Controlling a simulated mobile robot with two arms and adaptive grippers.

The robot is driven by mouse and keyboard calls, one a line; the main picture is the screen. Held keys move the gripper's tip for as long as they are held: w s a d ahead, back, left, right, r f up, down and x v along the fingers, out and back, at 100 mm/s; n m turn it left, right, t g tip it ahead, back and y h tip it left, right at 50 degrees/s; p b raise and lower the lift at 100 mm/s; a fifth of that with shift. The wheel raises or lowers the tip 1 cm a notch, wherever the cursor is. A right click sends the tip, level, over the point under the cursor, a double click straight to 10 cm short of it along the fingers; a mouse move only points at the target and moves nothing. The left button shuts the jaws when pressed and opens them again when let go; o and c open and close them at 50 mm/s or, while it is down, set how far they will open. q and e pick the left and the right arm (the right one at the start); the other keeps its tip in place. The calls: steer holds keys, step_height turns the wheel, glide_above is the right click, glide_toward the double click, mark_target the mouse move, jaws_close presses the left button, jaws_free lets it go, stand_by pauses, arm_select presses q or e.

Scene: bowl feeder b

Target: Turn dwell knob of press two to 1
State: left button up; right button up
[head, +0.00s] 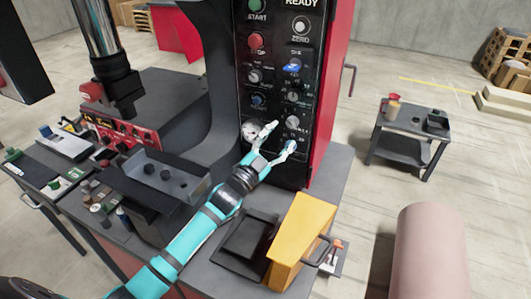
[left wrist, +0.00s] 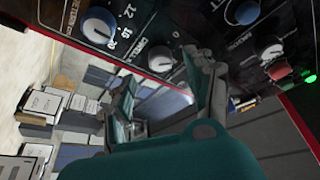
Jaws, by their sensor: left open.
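The press control panel (head: 275,80) is dark, with START, READY and ZERO labels and several knobs in columns. My left gripper (head: 279,139) is open and empty at the panel's lower part, close to the lowest knobs. In the left wrist view, a grey knob (left wrist: 160,61) sits just above the gap between my open fingers (left wrist: 168,92), and I see no grip on it. The label beside that knob seems to read DWELL, but it is blurred. Its setting cannot be read. A blue-marked knob (left wrist: 98,26) with a numbered scale is left of it. My right gripper is not in view.
A grey open bin (head: 165,172) is left of the arm. A small side table (head: 412,125) stands right, with open floor around it.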

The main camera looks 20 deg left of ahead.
arm_select(q)
steer(key=v, duration=0.8)
